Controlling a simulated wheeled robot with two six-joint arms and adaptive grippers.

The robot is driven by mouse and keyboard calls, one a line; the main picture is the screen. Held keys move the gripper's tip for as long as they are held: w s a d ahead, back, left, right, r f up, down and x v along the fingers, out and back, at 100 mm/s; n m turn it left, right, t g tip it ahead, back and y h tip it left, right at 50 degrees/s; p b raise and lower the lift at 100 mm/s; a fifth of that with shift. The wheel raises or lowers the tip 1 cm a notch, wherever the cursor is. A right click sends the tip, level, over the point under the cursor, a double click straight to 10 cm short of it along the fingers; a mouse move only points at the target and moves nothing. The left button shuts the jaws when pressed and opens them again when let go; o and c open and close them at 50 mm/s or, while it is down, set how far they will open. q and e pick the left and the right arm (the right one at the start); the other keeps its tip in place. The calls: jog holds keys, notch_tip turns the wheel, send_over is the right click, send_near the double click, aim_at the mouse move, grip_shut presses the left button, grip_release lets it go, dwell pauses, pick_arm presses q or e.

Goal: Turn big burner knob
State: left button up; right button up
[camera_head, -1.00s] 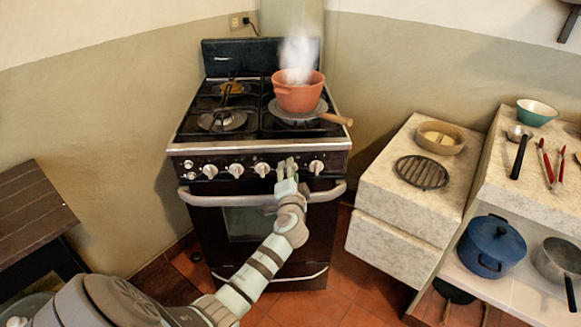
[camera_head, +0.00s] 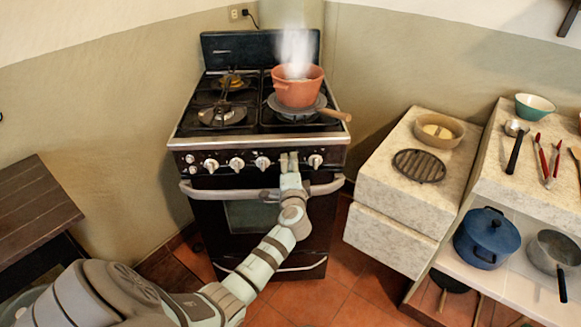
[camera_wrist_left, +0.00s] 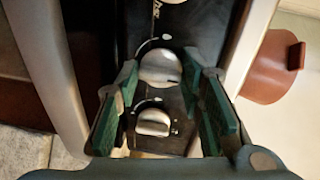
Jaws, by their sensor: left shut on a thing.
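The stove (camera_head: 190,135) stands in the middle of the head view, with a row of pale knobs along its dark front panel. My left gripper (camera_head: 289,161) is at that panel, between a knob (camera_head: 262,162) on its left and the rightmost knob (camera_head: 315,161). The gripper hides the spot between them in the head view. In the left wrist view a burner knob (camera_wrist_left: 160,68) sits between the green finger pads, and my left gripper (camera_wrist_left: 160,88) is shut on it. Another knob (camera_wrist_left: 153,122) shows lower, also between the fingers. My right gripper is out of view.
An orange steaming pot (camera_head: 298,92) stands on the right front burner, its handle jutting right. The oven handle (camera_head: 225,194) runs just below the knobs. A stone counter (camera_head: 385,185) stands at the right, a dark wooden table (camera_head: 35,205) at the left.

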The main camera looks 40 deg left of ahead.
pick_arm(q)
jog(key=shift+f, duration=0.1)
jog(key=o, duration=1.1)
jog(key=shift+o, duration=0.2)
jog(key=v, duration=1.2)
